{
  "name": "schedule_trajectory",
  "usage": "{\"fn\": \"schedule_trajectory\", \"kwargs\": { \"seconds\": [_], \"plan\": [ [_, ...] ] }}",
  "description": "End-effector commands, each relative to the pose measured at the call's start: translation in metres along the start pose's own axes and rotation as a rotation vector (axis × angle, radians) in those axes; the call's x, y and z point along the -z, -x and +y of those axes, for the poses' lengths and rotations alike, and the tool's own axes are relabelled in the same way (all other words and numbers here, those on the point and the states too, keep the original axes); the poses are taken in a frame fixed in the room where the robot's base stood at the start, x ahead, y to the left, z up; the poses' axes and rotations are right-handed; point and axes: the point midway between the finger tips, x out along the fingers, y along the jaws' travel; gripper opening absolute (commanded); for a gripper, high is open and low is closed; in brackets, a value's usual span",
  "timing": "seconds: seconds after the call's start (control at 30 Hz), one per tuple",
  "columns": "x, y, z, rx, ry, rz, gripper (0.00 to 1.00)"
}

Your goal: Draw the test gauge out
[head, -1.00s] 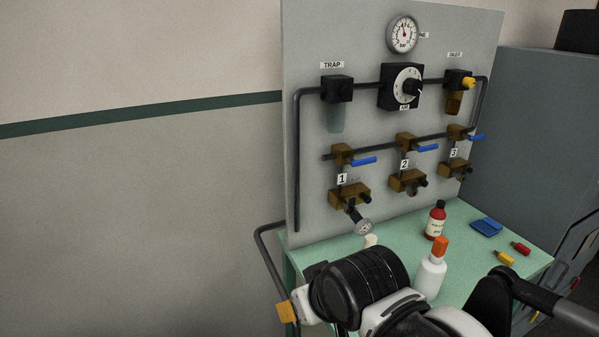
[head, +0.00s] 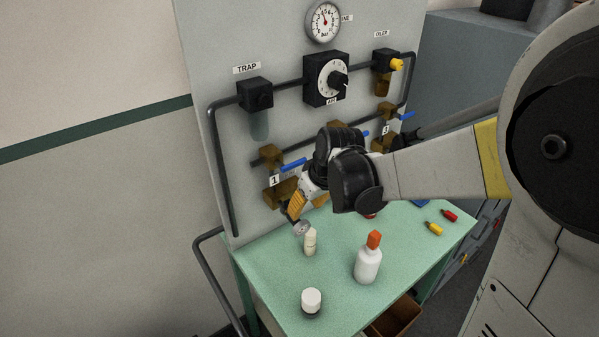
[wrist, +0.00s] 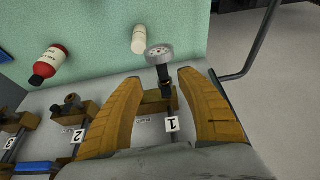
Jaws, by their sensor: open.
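The test gauge (head: 302,228) is a small round dial on a dark stem, plugged into the brass block at outlet 1 (head: 281,192) on the panel. In the wrist view the gauge (wrist: 159,54) has its dial just beyond my fingertips, with its dark stem running back between them to the block (wrist: 158,102). My gripper (wrist: 160,78) is open, its two orange fingers on either side of the stem with visible gaps. In the head view my gripper (head: 296,206) is at outlet 1, and partly hides the block.
On the green bench (head: 270,272) stand a cream bottle (head: 310,242), a white bottle with orange cap (head: 368,262) and a white-capped jar (head: 311,301). A blue valve handle (head: 293,164) is above outlet 1. My arm hides outlets 2 and 3 partly.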

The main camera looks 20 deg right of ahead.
Motion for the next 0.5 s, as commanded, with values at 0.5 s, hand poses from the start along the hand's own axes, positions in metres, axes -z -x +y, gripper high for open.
{"fn": "schedule_trajectory", "kwargs": {
  "seconds": [0.5],
  "plan": [
    [0.0,-0.089,0.0,0.0,-0.001,0.001,0.45]
  ]
}}
